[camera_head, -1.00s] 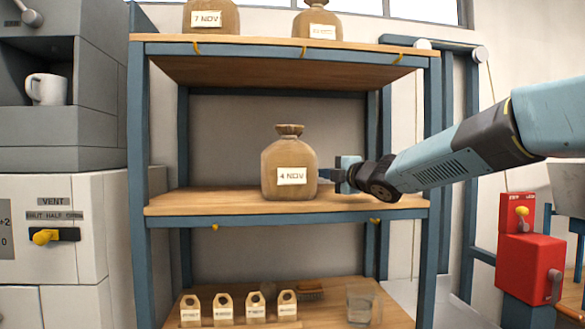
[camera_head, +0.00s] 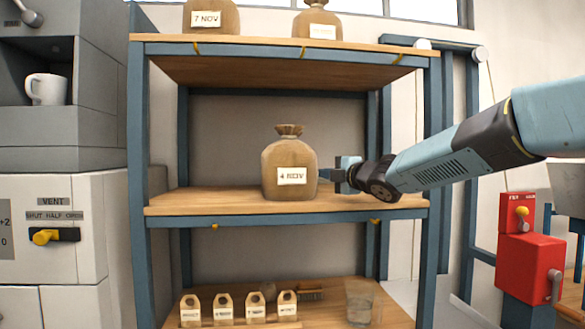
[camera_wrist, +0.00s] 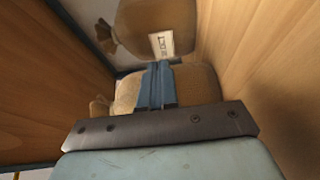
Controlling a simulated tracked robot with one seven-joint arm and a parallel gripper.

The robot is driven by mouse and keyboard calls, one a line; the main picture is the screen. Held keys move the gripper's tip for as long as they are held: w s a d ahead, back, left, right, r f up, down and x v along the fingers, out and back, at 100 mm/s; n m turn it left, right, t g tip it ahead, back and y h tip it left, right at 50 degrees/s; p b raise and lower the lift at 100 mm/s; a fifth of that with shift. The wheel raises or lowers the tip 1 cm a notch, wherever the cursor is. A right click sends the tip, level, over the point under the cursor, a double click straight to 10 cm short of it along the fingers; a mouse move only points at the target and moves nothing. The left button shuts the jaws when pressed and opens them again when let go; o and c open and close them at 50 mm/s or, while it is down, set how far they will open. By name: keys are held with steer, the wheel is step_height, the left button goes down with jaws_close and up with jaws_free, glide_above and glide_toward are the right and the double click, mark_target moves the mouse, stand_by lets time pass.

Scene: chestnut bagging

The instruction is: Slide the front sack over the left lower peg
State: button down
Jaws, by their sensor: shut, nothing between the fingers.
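The front sack (camera_head: 283,160) is a brown tied bag with a white "4 NOV" label, upright on the middle shelf. In the wrist view the front sack (camera_wrist: 124,92) lies behind my fingers, its tied neck to the left. My gripper (camera_head: 326,175) is shut and empty at the sack's right side, pointing left; I cannot tell whether it touches. Its fingers also show in the wrist view (camera_wrist: 161,70). A small yellow peg (camera_head: 215,226) sits under the middle shelf's front edge at the left; I take it as the left lower peg.
A rear sack (camera_wrist: 150,22) with a label shows in the wrist view, hidden in the head view. The middle shelf (camera_head: 185,203) is bare to the left. Another yellow peg (camera_head: 375,220) is at the right.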

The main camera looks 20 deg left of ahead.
steer(key=shift+s+a, duration=1.7)
steer(key=shift+a, duration=1.1)
steer(key=shift+s+a, duration=1.75)
steer(key=shift+a, duration=1)
steer(key=shift+s+a, duration=1.7)
steer(key=shift+a, duration=1.1)
steer(key=shift+w+d, duration=0.5)
steer(key=shift+d, duration=0.3)
steer(key=shift+w+d, duration=0.5)
steer(key=shift+d, duration=0.3)
steer(key=s+d, duration=0.7)
steer(key=s, duration=0.5)
steer(key=shift+d, duration=0.15)
